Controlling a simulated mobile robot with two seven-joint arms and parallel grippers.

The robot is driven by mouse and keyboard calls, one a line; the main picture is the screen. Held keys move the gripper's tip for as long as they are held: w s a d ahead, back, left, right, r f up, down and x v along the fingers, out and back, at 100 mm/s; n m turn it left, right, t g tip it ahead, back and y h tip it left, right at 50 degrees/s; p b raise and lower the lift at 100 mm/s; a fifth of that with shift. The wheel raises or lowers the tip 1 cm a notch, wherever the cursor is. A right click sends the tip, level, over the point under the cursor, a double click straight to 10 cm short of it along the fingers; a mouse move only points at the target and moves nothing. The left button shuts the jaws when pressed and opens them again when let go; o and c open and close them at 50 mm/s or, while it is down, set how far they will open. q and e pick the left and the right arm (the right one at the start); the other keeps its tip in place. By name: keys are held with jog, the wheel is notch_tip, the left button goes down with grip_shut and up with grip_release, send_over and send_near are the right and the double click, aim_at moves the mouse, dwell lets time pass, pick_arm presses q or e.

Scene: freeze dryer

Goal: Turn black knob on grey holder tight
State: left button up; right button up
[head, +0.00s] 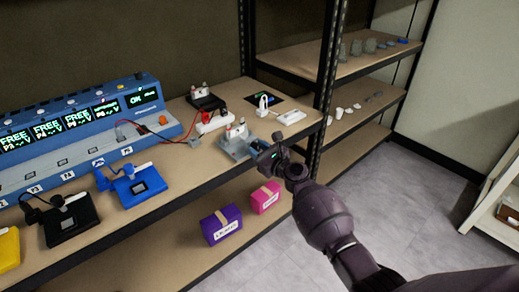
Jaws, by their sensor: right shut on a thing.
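The grey holder (233,145) stands on the workbench near its front right edge, with a metal and white piece on top. My right gripper (274,148) reaches in from the lower right and is at the right side of the holder. It is shut on a small dark thing at the holder's side, which fits the black knob, but the fingers hide most of it. I cannot tell how far the knob is turned. A second, black holder (205,101) with a similar top stands farther back. My left gripper is not in view.
A blue instrument (80,125) with lit displays fills the back left. Blue (138,187), black (72,220) and yellow (8,250) devices stand along the front. A white power strip (213,123) lies behind the grey holder. Purple (222,224) and pink (265,197) boxes sit on the lower shelf.

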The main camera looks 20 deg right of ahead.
jog(key=shift+f+m, duration=0.1)
jog(key=shift+m, duration=0.2)
jog(key=o, duration=0.9)
jog(key=shift+o, duration=0.2)
jog(key=shift+s, duration=0.1)
jog(key=shift+s+d, duration=0.15)
jog(key=shift+s, duration=0.15)
jog(key=p+v, duration=0.2)
jog(key=v, duration=0.8)
